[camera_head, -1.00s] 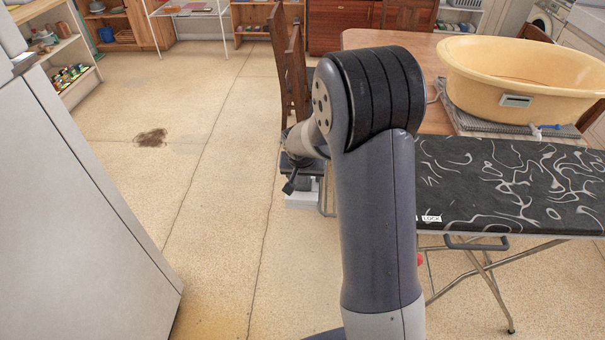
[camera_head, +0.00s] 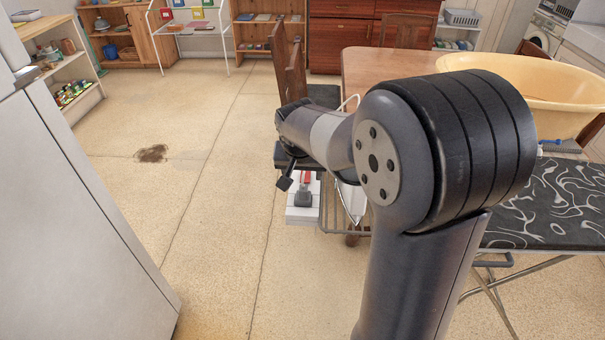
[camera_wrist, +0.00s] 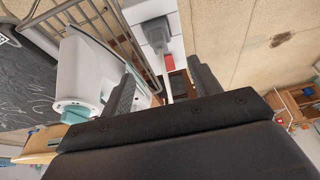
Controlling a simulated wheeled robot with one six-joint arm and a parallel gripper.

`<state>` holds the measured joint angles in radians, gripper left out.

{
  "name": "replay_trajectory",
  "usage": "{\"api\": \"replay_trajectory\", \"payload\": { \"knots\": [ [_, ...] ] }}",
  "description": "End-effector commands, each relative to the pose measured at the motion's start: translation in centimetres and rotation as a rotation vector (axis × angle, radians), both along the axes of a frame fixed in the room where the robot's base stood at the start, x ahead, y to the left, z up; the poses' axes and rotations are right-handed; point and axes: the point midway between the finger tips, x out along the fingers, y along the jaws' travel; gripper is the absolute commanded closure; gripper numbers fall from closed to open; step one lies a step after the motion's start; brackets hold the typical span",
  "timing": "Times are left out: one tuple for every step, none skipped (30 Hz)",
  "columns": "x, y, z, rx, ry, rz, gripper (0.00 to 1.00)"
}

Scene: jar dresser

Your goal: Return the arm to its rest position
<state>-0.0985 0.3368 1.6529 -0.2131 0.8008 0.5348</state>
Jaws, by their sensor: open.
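My gripper (camera_wrist: 159,72) shows in the wrist view with its two dark fingers apart and nothing between them. In the head view my arm is bent, with its large dark elbow joint in the right half and the forearm reaching away to the left. The fingers cannot be made out clearly in the head view. A white and teal iron (camera_wrist: 84,82) is beside the left finger in the wrist view; whether they touch cannot be told. The iron (camera_head: 351,203) is partly hidden behind my arm in the head view.
A patterned ironing board (camera_head: 548,205) stands at the right, with a wire rack (camera_wrist: 108,38) by the iron. A white box (camera_head: 303,213) is below my wrist. A wooden table (camera_head: 385,72) holds a yellow tub (camera_head: 560,90). A grey cabinet (camera_head: 75,215) stands left; open floor (camera_head: 200,190) lies between.

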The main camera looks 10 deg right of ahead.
Motion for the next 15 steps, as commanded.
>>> {"api": "replay_trajectory", "payload": {
  "knots": [
    [0.0, 0.0, 0.0, 0.0, 0.0, 0.0, 0.41],
    [0.0, 0.0, 0.0, 0.0, 0.0, 0.0, 0.41],
    [0.0, 0.0, 0.0, 0.0, 0.0, 0.0, 0.41],
    [0.0, 0.0, 0.0, 0.0, 0.0, 0.0, 0.41],
    [0.0, 0.0, 0.0, 0.0, 0.0, 0.0, 0.41],
    [0.1, 0.0, -0.1, 0.0, 0.0, 0.0, 0.41],
    [0.1, 0.0, -0.2, -0.001, 0.001, 0.0, 0.41],
    [0.2, -0.1, -0.4, -0.001, 0.001, 0.0, 0.41],
    [0.3, -0.1, -0.7, -0.001, 0.001, 0.0, 0.41],
    [0.4, -0.1, -0.9, -0.001, 0.001, 0.0, 0.41],
    [0.5, -0.2, -1.2, -0.001, 0.002, -0.001, 0.41],
    [0.7, -0.3, -1.8, -0.001, 0.003, -0.001, 0.41],
    [0.8, -0.3, -2.2, -0.001, 0.003, -0.001, 0.41],
    [1.0, -0.4, -2.6, -0.001, 0.004, -0.001, 0.41],
    [1.3, -0.4, -3.3, -0.001, 0.004, -0.001, 0.41]
  ]
}}
